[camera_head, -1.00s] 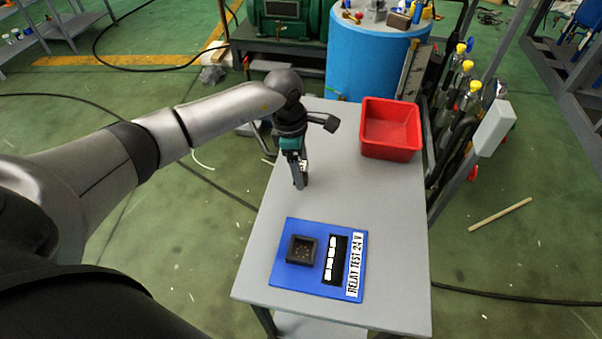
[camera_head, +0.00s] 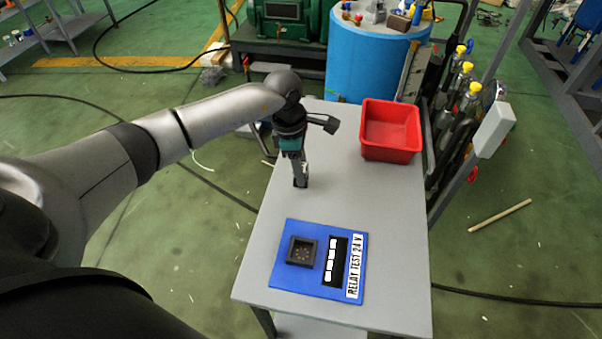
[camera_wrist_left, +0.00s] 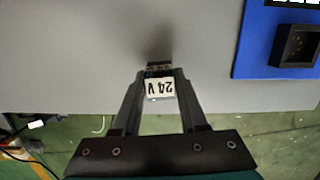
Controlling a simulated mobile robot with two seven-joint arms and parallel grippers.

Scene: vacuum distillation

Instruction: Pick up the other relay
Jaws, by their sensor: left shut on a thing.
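My left gripper (camera_head: 300,183) points down at the left part of the grey table, behind the blue test board. In the head view the fingers mostly hide the relay. I cannot tell whether the relay touches the tabletop. My right gripper is not in view.
The blue board (camera_head: 281,279), marked "RELAY TEST 24 V", has a black socket (camera_head: 301,251) that looks empty. A red bin (camera_head: 390,130) stands at the table's back right. The grey table (camera_head: 385,220) is clear between them.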

